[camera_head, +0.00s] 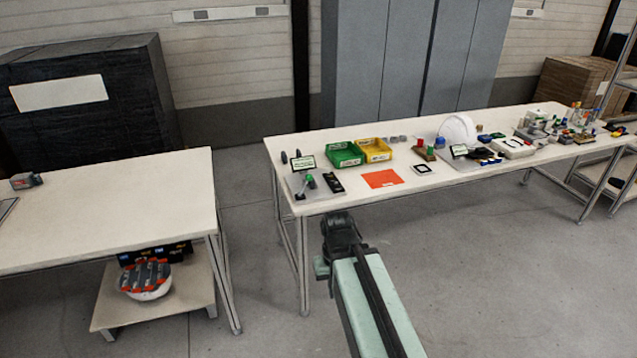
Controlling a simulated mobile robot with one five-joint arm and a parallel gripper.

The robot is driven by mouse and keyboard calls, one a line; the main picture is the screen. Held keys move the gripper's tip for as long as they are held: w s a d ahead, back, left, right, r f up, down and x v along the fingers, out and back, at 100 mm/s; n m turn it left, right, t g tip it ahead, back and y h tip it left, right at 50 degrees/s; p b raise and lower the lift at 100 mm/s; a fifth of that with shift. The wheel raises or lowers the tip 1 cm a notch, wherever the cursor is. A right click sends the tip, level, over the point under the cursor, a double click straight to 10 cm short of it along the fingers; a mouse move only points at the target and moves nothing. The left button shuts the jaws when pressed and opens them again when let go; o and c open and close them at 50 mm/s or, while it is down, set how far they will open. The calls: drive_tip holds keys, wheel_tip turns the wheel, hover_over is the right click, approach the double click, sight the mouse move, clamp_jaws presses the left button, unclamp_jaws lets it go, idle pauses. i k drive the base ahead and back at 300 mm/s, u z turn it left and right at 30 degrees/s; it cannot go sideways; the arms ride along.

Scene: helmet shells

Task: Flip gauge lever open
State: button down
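A grey plate (318,193) lies at the left front corner of the long table. On it is a small fixture with a green-topped lever (309,181), which looks like the gauge lever. It is too small to tell whether it is open or closed. A black block (333,182) sits to its right on the plate. My arm reaches up from the bottom of the picture, and its dark end, my gripper (341,228), is in front of the table's near edge, below and right of the plate, apart from the lever. Its fingers cannot be made out.
The long table (430,197) also holds a small sign (303,162), green (344,155) and yellow (375,150) bins, an orange sheet (382,179), and a white helmet shell (458,130). Another table (110,205) stands left, with floor (250,190) between them.

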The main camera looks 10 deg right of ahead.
sight(309, 177)
drive_tip(key=u, duration=0.4)
drive_tip(key=i, duration=1.25)
drive_tip(key=u, duration=0.5)
drive_tip(key=k, duration=0.85)
drive_tip(key=u, duration=0.15)
drive_tip(key=i, duration=0.9)
drive_tip(key=z, duration=0.05)
